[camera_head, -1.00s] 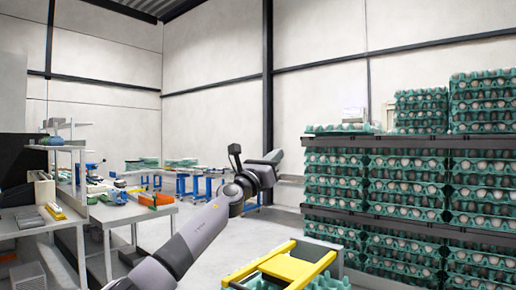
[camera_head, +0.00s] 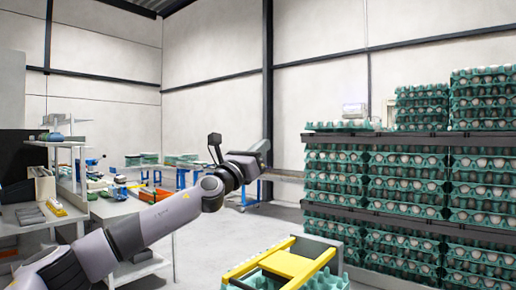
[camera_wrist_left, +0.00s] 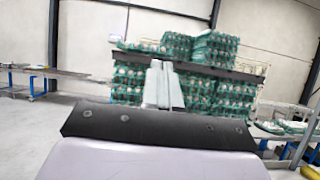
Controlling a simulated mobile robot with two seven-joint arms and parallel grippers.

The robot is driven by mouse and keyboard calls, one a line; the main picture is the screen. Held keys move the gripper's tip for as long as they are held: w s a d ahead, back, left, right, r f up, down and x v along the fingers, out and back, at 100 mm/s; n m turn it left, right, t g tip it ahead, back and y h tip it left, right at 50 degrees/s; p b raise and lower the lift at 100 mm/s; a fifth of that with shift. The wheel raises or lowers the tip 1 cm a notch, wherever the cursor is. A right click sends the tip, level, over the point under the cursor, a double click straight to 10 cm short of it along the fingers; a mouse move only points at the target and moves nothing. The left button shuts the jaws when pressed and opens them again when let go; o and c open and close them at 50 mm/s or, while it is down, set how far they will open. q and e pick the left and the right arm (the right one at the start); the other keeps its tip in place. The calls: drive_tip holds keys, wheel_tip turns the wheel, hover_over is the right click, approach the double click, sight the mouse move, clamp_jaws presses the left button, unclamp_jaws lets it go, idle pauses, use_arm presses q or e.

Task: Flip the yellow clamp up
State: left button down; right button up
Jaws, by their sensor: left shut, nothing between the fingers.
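The yellow clamp (camera_head: 290,264) is a yellow frame at the bottom middle of the head view. It lies over a green egg tray stack and its lower end is cut off by the picture edge. My left gripper (camera_head: 262,147) is raised above and behind the clamp in the picture, clear of it. In the left wrist view its two pale fingers (camera_wrist_left: 163,86) are together with nothing between them, pointing toward the egg stacks. The clamp is not seen in the wrist view. My right gripper is not in view.
Tall stacks of green egg trays (camera_head: 375,190) with dark dividers fill the right side. A workbench (camera_head: 120,208) and a shelf unit (camera_head: 60,144) stand at left. Blue-legged tables (camera_head: 185,178) are at the back. Open floor lies between the bench and the stacks.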

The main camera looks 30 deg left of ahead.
use_arm(q)
drive_tip(key=shift+s+r, duration=0.15)
drive_tip(key=shift+s, duration=0.45)
